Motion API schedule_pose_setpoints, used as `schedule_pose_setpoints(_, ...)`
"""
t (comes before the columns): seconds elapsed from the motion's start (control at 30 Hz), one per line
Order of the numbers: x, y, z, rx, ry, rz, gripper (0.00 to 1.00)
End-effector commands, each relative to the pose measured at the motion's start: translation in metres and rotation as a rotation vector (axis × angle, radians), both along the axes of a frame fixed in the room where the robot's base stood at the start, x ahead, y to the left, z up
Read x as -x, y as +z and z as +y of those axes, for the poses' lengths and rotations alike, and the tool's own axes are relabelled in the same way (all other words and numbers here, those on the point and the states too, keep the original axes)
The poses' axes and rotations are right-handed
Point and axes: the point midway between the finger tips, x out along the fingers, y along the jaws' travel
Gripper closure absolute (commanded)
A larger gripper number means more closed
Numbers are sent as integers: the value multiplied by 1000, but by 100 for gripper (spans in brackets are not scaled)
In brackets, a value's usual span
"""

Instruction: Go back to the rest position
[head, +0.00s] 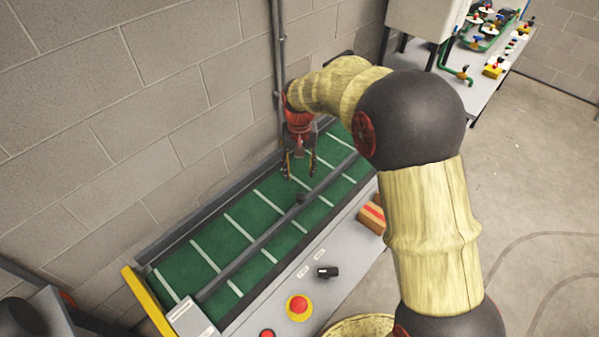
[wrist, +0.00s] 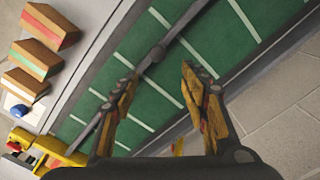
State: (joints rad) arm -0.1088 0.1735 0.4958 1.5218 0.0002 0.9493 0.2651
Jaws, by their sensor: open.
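My gripper (head: 300,166) hangs above the green conveyor belt (head: 225,243), towards its far half, with its fingers pointing down. In the wrist view my gripper (wrist: 158,92) shows two fingers spread apart with nothing between them. The belt (wrist: 212,45), green with white cross lines, lies below the fingers. My arm reaches over from the right in the head view and hides part of the belt's far end.
A grey rail (head: 262,240) runs along the belt. The front panel has a red button (head: 298,305) and a black switch (head: 326,272). Several boxes (wrist: 50,27) lie beside the belt. A block wall (head: 110,100) stands behind. Open floor (head: 530,220) lies right.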

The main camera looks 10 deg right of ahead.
Motion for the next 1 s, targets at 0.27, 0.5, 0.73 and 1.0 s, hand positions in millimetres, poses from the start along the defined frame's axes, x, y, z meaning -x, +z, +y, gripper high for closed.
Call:
schedule_pose_setpoints(0.27, 0, 0, 0, 0, 0, 0, 55)
schedule_pose_setpoints(0.5, 7, -7, -1, 1, 49, 12, 55)
schedule_pose_setpoints(0.73, 67, -1, -9, 2, 127, 53, 55)
schedule_pose_setpoints(1.0, 142, 60, -26, 0, 181, -25, 55)
